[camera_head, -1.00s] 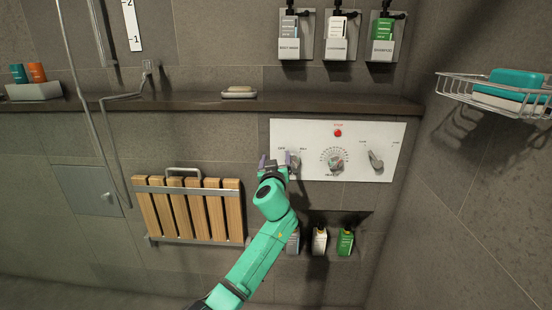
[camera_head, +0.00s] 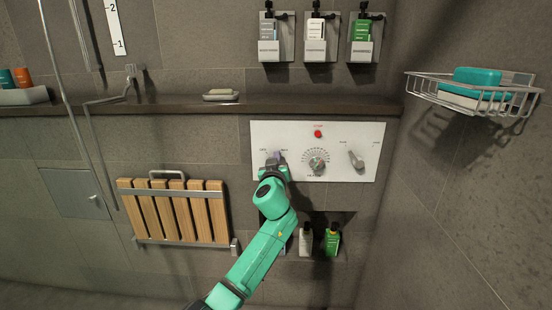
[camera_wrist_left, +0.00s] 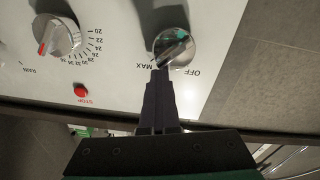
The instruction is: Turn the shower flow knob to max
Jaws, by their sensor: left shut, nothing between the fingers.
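The white control panel (camera_head: 340,135) is on the wall. Its left knob, marked OFF and MAX, is largely hidden behind my gripper in the head view. In the left wrist view this round metal knob (camera_wrist_left: 182,52) has a raised bar with a green mark. My left gripper (camera_head: 279,157) is in front of the knob. Its fingers (camera_wrist_left: 162,75) are shut with nothing between them, their tips at the knob's edge beside the MAX label. I cannot tell whether they touch it. My right gripper is not in view.
A numbered dial (camera_head: 317,163), a red stop button (camera_head: 318,133) and a lever knob (camera_head: 356,159) share the panel. A dark ledge (camera_head: 190,108) runs above. A folded slatted wooden seat (camera_head: 172,212) is left of my arm. A wire soap basket (camera_head: 472,97) is at right.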

